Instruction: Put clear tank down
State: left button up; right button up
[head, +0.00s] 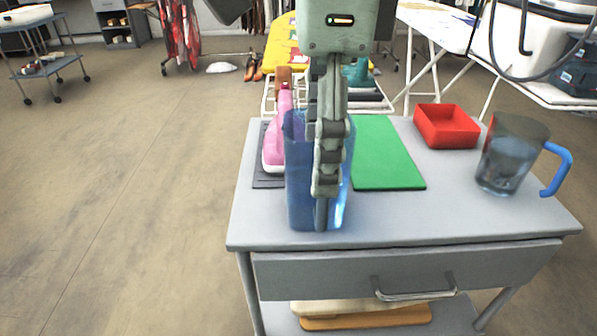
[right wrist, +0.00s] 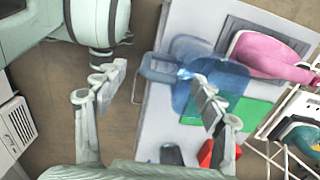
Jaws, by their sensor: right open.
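The clear tank (head: 299,195) is a tall, see-through blue container near the front left of the grey cart top. It looks upright and appears to rest on the surface. My right gripper (head: 326,188) comes down from above in front of it and hides part of it. In the right wrist view the tank (right wrist: 228,76) has a handle toward my side. My right gripper (right wrist: 160,78) is open there, with the handle showing between its spread fingers. I cannot tell whether a finger touches it. My left gripper is out of view.
A pink iron-like item (head: 275,143) is close behind the tank at left. A green mat (head: 388,155) lies to its right, with a red tray (head: 446,126) beyond. A smoky jug with a blue handle (head: 508,155) stands at the cart's right. Bare cart top (head: 430,215) lies between.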

aim_at(320, 201)
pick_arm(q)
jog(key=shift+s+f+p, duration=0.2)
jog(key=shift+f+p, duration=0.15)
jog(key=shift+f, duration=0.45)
pick_arm(e)
notch_tip(320, 201, down, 8)
jog(key=shift+d+f, duration=0.1)
jog(key=shift+d, duration=0.05)
jog(key=shift+w, duration=0.1)
grip_shut()
